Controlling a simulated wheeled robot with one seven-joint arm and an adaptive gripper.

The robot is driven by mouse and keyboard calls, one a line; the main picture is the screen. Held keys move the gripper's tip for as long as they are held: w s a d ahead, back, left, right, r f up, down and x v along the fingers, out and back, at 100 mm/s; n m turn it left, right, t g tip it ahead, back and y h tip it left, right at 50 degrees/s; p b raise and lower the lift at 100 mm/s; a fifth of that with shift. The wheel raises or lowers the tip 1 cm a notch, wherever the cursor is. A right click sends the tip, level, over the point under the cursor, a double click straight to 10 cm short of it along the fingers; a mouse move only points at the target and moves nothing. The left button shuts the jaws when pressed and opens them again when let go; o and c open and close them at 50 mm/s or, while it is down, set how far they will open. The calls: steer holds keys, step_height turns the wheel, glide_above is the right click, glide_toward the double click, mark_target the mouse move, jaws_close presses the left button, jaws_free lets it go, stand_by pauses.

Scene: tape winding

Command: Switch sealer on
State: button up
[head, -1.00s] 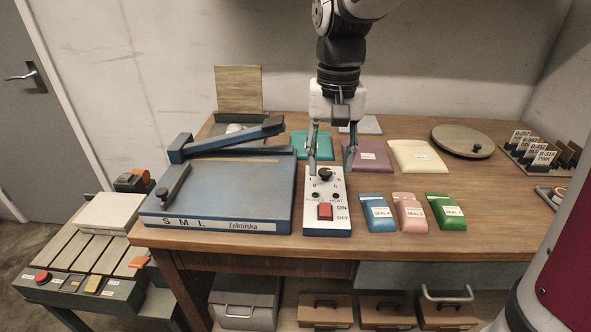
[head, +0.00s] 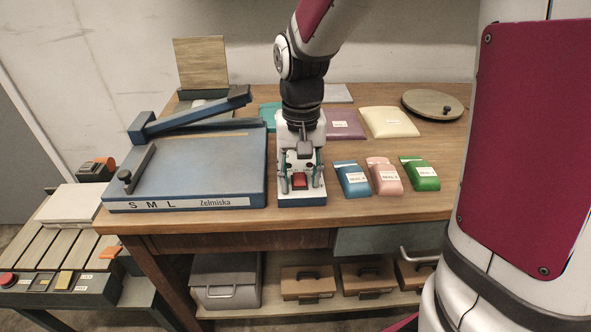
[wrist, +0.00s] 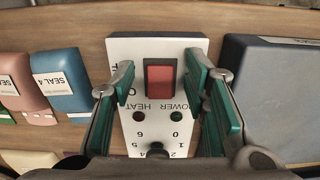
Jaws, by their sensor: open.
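The sealer (head: 192,172) is a blue flat-topped machine with a raised sealing arm (head: 195,118), on the left part of the table. Its white control panel (head: 313,196) stands beside it on the right. In the wrist view the panel carries a red rocker switch (wrist: 160,82), two small dark lights marked POWER and HEAT, and a numbered dial (wrist: 157,150). My gripper (head: 300,180) is over the panel, pointing down. In the wrist view its green-padded fingers are open on either side of the red switch, apart from it. The switch's ON and OFF labels are mostly hidden by the fingers.
Blue (head: 352,180), pink (head: 384,176) and green (head: 420,174) packets lie right of the panel. Purple (head: 345,125) and cream (head: 390,122) pouches lie behind them. The table's front edge is just before the panel.

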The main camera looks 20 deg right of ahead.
steer(key=shift+c, duration=0.3)
jaws_close()
steer(key=p, duration=0.1)
steer(key=g+p, duration=0.1)
steer(key=shift+w+d+r+g+p, duration=0.1)
steer(key=shift+w+r+g+p, duration=0.1)
steer(key=shift+r+g+p, duration=0.1)
steer(key=shift+w+d+f+g+y+p, duration=0.1)
steer(key=shift+w+g+y+p, duration=0.25)
steer(key=shift+g+p, duration=0.35)
steer(key=shift+w+g+y+p, duration=0.1)
steer(key=shift+g+y+p, duration=0.4)
steer(key=shift+g, duration=0.4)
steer(key=shift+o, duration=0.3)
jaws_free()
